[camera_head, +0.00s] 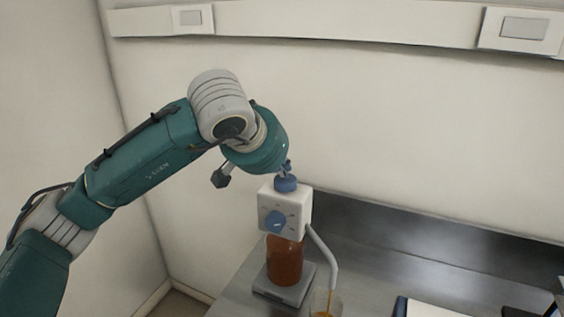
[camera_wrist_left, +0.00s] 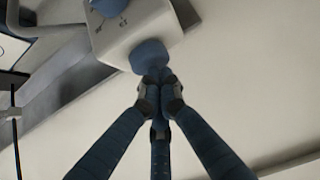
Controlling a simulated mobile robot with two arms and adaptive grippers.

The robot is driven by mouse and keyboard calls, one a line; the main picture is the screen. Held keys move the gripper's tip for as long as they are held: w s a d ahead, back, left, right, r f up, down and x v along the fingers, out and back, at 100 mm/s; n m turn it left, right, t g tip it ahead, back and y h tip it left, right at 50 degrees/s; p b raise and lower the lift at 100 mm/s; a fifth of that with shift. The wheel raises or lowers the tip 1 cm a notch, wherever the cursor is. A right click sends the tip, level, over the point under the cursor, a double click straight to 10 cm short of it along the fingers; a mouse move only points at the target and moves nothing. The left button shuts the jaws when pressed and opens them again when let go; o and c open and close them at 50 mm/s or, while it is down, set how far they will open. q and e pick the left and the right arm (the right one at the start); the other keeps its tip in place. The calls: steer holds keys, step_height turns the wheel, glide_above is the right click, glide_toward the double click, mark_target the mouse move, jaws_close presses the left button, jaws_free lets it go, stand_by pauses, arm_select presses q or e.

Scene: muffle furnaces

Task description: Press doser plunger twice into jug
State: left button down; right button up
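The doser is a white box (camera_head: 285,211) with a blue dial, set on an amber bottle (camera_head: 285,260). Its blue plunger knob (camera_head: 286,184) sits on top of the box. My left gripper (camera_head: 286,166) points down right above the knob. In the left wrist view its fingers (camera_wrist_left: 158,76) are drawn together and their tips meet at the edge of the plunger knob (camera_wrist_left: 149,56); I cannot tell whether they touch it. The doser's spout curves down toward the jug (camera_head: 325,304), a clear vessel with orange liquid, cut off by the bottom edge. My right gripper is not in view.
The bottle stands on a grey plate (camera_head: 268,288) on the steel bench (camera_head: 365,268). A flat white item with a dark edge (camera_head: 430,307) lies to the right of the jug. A wall stands close behind the bench.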

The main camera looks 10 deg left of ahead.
arm_select(q)
steer(key=shift+f, duration=0.15)
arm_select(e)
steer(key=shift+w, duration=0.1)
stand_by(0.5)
arm_select(q)
steer(key=shift+r+p, duration=0.4)
steer(key=shift+r, duration=0.15)
step_height(320, 180, up, 4)
steer(key=shift+s+f+p, duration=0.15)
steer(key=shift+f+p, duration=0.1)
steer(key=shift+p, duration=0.7)
steer(key=b+v, duration=0.3)
steer(key=v, duration=0.6)
steer(key=shift+r, duration=0.2)
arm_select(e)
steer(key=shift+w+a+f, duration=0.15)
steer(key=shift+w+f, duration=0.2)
arm_select(q)
steer(key=shift+s, duration=0.25)
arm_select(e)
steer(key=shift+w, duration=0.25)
